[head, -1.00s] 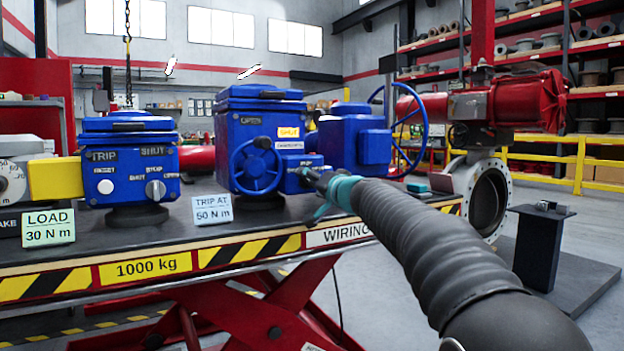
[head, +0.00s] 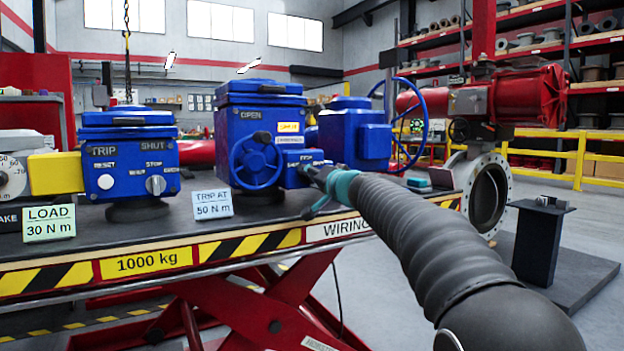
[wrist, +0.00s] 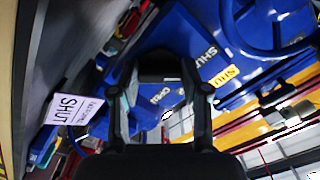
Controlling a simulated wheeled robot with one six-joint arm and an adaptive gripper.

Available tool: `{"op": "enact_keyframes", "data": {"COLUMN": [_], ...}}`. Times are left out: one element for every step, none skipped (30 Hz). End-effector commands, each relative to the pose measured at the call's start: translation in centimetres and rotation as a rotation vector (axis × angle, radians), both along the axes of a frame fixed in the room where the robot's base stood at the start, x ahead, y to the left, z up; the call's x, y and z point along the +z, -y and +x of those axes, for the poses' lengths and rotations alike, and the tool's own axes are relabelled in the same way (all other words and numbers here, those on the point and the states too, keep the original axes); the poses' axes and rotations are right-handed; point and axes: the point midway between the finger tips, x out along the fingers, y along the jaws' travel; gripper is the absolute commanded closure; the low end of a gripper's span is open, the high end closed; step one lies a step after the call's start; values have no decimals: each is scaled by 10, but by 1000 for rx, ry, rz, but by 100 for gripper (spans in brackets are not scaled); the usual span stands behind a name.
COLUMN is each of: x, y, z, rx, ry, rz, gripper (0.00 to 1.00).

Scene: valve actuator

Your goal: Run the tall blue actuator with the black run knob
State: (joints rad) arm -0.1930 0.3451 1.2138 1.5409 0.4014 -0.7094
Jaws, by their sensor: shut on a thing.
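The tall blue actuator (head: 262,105) stands on the bench at the middle, with a blue handwheel (head: 256,161) on its front. A small blue control box juts from its right side, with lettering partly hidden by my gripper. My gripper (head: 309,172) is at the front of this box, shut on the black run knob. The knob is hidden in the head view. In the wrist view a dark form, seemingly the black run knob (wrist: 160,69), sits between the fingertips. OPEN and SHUT lettering shows around it on the blue box.
A smaller blue actuator (head: 128,155) with a grey knob stands at left. Cards reading LOAD 30 N m (head: 49,223) and TRIP AT 50 N m (head: 212,204) stand in front. Another blue unit with a large handwheel (head: 404,125) is close behind my gripper.

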Motion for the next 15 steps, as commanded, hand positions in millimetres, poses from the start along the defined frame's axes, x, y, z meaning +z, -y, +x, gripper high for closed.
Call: {"op": "enact_keyframes", "data": {"x": [0,0,0,0,0,0,0,0,0,0,0,0,0,1,1], "y": [0,0,0,0,0,0,0,0,0,0,0,0,0,1,1], "z": [0,0,0,0,0,0,0,0,0,0,0,0,0,0,0], "rx": [-1,-1,-1,-1,-1,-2,-2,-2,-2,-2,-2,-2,-2,-2,-2], "ry": [-9,-17,-30,-40,-51,-67,-80,-93,-112,-126,-142,-161,-176,-190,-209], "rz": [16,28,48,63,80,104,123,143,171,192,214,243,265,287,315], "gripper": [89,89,89,89,89,89,89,89,89,89,89,89,89,89,89]}}
